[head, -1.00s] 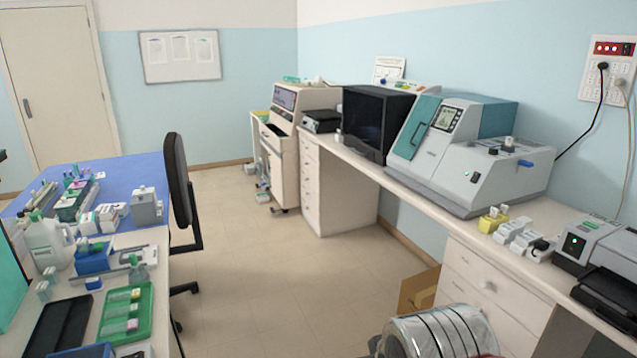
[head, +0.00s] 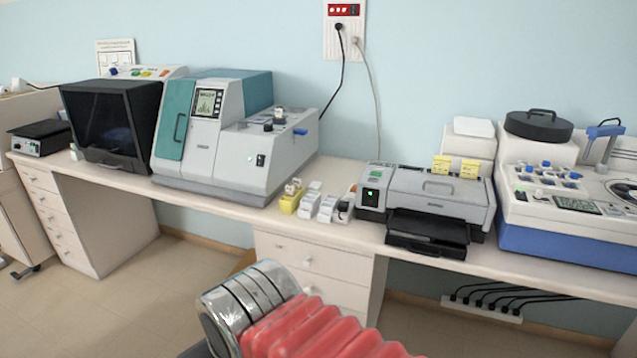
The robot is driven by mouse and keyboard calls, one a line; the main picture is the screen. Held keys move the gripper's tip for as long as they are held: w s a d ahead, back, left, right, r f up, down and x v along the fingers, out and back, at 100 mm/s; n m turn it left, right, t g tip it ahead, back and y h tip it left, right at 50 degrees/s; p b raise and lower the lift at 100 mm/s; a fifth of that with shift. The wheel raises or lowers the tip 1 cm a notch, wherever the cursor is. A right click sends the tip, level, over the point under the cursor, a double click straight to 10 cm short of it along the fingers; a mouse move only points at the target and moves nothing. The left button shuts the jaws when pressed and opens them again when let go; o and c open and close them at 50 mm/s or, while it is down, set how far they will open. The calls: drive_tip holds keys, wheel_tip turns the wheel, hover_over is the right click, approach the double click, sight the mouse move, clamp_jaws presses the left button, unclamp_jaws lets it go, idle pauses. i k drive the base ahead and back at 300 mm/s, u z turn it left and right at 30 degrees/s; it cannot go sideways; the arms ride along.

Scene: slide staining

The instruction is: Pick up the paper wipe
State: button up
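I cannot make out a paper wipe in the head view. My gripper is not in view; only a silver and red ribbed part shows at the bottom, which looks like part of my own arm.
A long bench (head: 223,211) runs along the wall. On it are a black box (head: 112,125), a teal and grey machine (head: 235,140), small white and yellow items (head: 308,203), a grey printer-like device (head: 437,196) and a blue-based analyser (head: 570,245). Open floor (head: 130,310) lies at lower left.

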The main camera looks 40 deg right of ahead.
sight(315, 186)
drive_tip(key=z, duration=0.3)
drive_tip(key=i, duration=1.4)
drive_tip(key=z, duration=0.3)
